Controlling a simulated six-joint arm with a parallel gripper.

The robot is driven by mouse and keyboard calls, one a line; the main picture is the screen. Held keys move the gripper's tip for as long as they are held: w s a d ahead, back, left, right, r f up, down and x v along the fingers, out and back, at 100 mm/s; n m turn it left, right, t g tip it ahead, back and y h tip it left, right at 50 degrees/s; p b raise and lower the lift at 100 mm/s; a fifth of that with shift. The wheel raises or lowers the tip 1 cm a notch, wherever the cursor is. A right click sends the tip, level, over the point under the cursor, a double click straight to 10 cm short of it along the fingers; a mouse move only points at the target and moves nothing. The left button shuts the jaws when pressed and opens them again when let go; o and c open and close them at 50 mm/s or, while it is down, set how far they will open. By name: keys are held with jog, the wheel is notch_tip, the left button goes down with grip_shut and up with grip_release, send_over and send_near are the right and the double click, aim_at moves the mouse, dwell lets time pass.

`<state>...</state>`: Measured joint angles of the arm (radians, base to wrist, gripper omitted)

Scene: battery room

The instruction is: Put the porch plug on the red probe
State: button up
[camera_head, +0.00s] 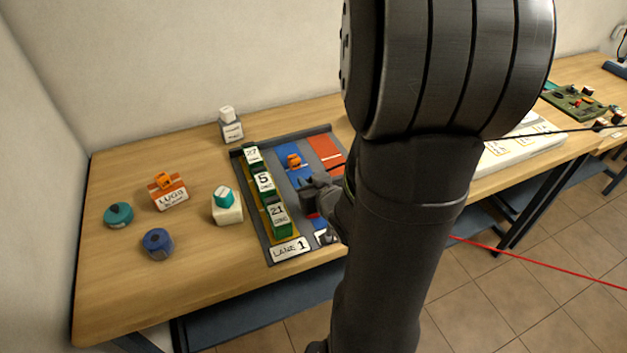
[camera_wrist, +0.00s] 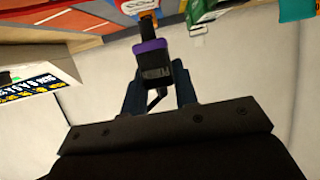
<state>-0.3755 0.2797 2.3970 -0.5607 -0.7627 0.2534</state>
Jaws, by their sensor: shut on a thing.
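My gripper (camera_wrist: 158,95) is shut on a small black piece with a purple band (camera_wrist: 152,48) and a label too small to read. In the wrist view a narrower black stem (camera_wrist: 147,25) runs from it toward a red and white piece (camera_wrist: 138,5) at the top edge. I cannot tell whether the two touch, or whether the held piece is the porch plug. In the head view my gripper (camera_head: 322,192) is over the right part of the lane tray (camera_head: 270,225), and the arm hides much there. A thin red line (camera_head: 540,265) crosses the right side; I cannot identify a red probe.
Green numbered blocks (camera_head: 278,218) line the tray's left side. An orange piece (camera_head: 294,161) sits on its blue panel, beside a red panel (camera_head: 325,153). A LUGS box (camera_head: 168,192), teal roll (camera_head: 118,214), blue roll (camera_head: 158,243) and cream block (camera_head: 227,207) stand left on the table.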

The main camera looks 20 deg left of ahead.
jog(key=shift+f, duration=0.45)
jog(key=shift+f, duration=0.1)
jog(key=shift+f, duration=0.1)
jog(key=o, duration=1)
jog(key=shift+s+d+r, duration=0.1)
jog(key=shift+d+r, duration=0.05)
jog(key=shift+r, duration=0.15)
jog(key=v, duration=1.1)
jog(key=shift+s+d, duration=0.25)
jog(key=shift+s, duration=0.05)
